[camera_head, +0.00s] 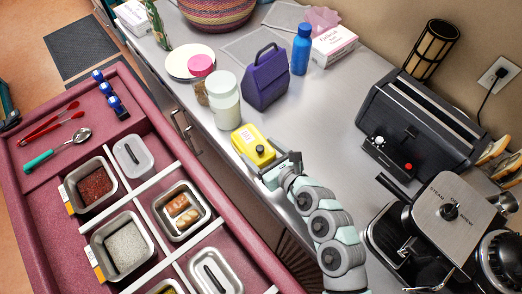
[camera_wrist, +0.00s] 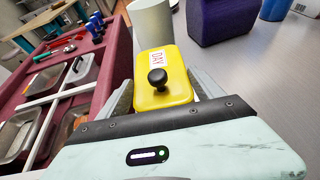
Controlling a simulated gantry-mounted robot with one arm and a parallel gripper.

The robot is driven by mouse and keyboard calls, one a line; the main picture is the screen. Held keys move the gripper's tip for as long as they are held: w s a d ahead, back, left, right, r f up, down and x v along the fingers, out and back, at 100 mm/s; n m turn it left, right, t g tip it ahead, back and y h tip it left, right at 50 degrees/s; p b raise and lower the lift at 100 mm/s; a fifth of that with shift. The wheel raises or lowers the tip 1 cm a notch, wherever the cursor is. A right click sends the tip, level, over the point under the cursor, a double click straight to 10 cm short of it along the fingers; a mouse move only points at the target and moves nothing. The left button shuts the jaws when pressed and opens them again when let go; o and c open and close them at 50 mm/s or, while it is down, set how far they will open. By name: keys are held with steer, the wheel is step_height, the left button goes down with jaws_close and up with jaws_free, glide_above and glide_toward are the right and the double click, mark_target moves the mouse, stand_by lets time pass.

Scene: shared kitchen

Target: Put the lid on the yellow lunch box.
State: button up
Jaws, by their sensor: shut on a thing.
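The yellow lunch box (camera_head: 253,141) stands on the steel counter near its front edge. A yellow top with a black knob and a white label shows, which looks like the lid (camera_wrist: 180,92). I cannot tell whether the lid sits fully on the box or where the seam between them is. My gripper (camera_head: 265,163) is at the near end of the yellow piece. In the wrist view my gripper (camera_wrist: 164,90) has one finger along each side of it, shut on it. The box's lower sides are mostly hidden.
A white jar (camera_head: 225,103) stands just behind the lunch box, with a purple bag (camera_head: 266,80) and blue bottle (camera_head: 302,47) beyond. A black toaster (camera_head: 417,125) is at the right. The red cart (camera_head: 62,182) with food pans lies left. The counter right of the box is clear.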

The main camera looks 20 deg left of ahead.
steer(key=shift+f+b, duration=0.3)
steer(key=shift+b, duration=0.05)
steer(key=o, duration=1.5)
steer(key=shift+o, duration=0.2)
steer(key=v, duration=0.9)
steer(key=shift+d+r, duration=0.1)
steer(key=shift+d, duration=0.2)
steer(key=shift+s+d+r, duration=0.25)
steer(key=shift+s+d, duration=0.15)
steer(key=shift+s, duration=0.1)
